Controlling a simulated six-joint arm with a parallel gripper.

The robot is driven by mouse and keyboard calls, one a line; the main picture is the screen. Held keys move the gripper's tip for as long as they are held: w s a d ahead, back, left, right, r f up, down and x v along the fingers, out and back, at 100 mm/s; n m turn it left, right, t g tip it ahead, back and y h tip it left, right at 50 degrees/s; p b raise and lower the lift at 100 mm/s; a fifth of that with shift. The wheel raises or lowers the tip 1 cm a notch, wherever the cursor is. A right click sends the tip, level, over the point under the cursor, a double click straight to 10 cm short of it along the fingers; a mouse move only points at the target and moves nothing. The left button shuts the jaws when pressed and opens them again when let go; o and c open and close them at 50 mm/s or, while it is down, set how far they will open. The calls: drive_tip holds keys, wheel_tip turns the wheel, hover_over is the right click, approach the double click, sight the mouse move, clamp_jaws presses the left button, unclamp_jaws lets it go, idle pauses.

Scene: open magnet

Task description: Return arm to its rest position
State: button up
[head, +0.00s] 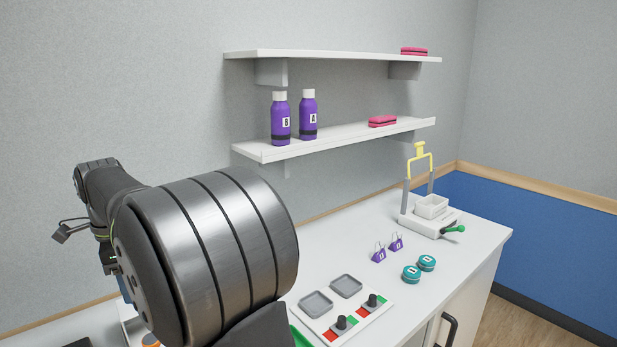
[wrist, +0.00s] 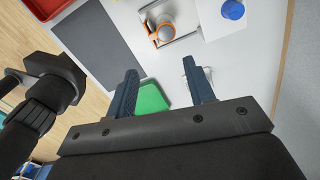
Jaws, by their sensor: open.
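My gripper (wrist: 161,78) shows in the wrist view with its two dark fingers spread apart and nothing between their tips. It hangs over the white worktop, with a green tray (wrist: 152,98) below and partly behind the fingers. In the head view my arm fills the lower left, and its large grey joint hides part of the counter. I cannot make out the fingers in the head view.
A white stand with a yellow handle (head: 420,158), teal round containers (head: 411,273) and purple-tagged items (head: 379,254) stand on the counter. The wrist view shows an orange-and-grey object (wrist: 165,31) and a grey mat (wrist: 97,45).

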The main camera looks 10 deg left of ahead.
drive_tip(key=shift+w+f+m, duration=0.2)
drive_tip(key=shift+w+f, duration=0.15)
drive_tip(key=shift+f, duration=0.25)
drive_tip(key=shift+w+f+m, duration=0.2)
drive_tip(key=shift+w+f, duration=0.15)
drive_tip(key=shift+f, duration=0.25)
drive_tip(key=shift+o, duration=0.4)
